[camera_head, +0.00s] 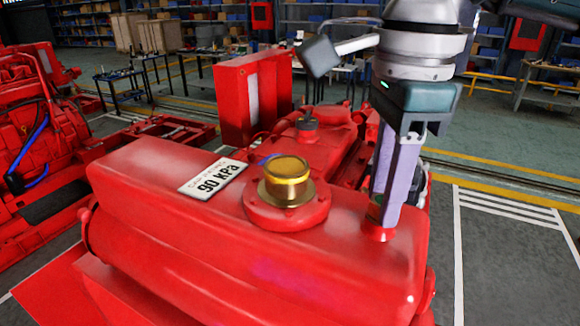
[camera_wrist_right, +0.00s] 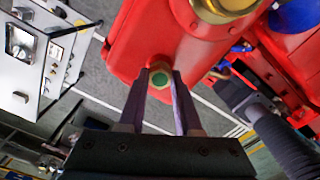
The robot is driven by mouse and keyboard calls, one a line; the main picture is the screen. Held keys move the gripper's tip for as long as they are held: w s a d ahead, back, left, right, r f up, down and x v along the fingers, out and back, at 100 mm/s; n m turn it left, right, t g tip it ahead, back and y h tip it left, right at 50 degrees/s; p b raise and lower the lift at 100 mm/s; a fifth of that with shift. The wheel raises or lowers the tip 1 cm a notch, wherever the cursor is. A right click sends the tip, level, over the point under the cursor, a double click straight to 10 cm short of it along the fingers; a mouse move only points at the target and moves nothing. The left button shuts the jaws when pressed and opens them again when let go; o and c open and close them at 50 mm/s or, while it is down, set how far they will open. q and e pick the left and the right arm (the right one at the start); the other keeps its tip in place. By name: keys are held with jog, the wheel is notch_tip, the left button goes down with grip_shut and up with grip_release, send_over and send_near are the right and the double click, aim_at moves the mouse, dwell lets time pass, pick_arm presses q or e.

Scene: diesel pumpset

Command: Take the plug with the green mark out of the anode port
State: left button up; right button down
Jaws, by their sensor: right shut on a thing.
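The plug with the green mark (camera_wrist_right: 157,78) shows in the right wrist view as a brass hex head with a green disc on top. It sits at the red port near the end of the red tank (camera_head: 180,240). My right gripper (camera_wrist_right: 160,77) is shut on the plug, one finger on each side. In the head view my right gripper (camera_head: 383,222) points down at the red port boss (camera_head: 376,233), and its fingers hide most of the plug. I cannot tell whether the plug is still fully seated. My left gripper is not in view.
A brass cap (camera_head: 287,180) on a red flange stands left of my right gripper. A white label reading 90 kPa (camera_head: 213,177) lies on the tank top. A red upright box (camera_head: 252,97) stands behind. A grey panel with gauges (camera_wrist_right: 25,60) shows in the wrist view.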

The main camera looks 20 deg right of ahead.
dwell(0.9)
jog(key=n, duration=0.5)
jog(key=shift+n, duration=0.3)
jog(key=n, duration=1.8)
jog(key=shift+n, duration=0.4)
jog(key=c, duration=0.7)
grip_release()
